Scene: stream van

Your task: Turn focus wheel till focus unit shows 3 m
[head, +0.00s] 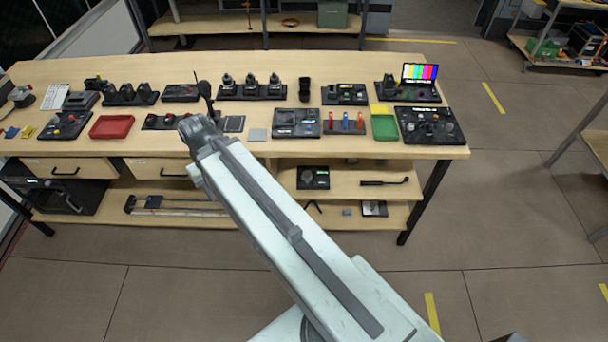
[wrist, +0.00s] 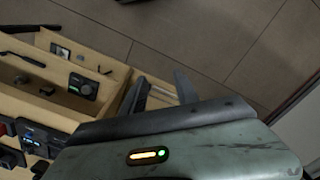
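A black unit with a round wheel and a small lit display (head: 313,177) sits on the shelf under the bench in the head view. It looks like the focus unit, but the display is too small to read. What seems to be the same unit (wrist: 84,86) shows at the left of the wrist view. My gripper (wrist: 160,88) shows two dark fingers apart with nothing between them. The unit lies to the left of the fingers, apart from them. In the head view my arm reaches up to the bench's front, and the fingers cannot be made out.
The wooden bench (head: 260,147) carries several black control units, a red tray (head: 111,127), a green tray (head: 384,128) and a colour-bar screen (head: 420,73). A dark handled tool (head: 385,182) lies right of the unit on the shelf. Floor in front is clear.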

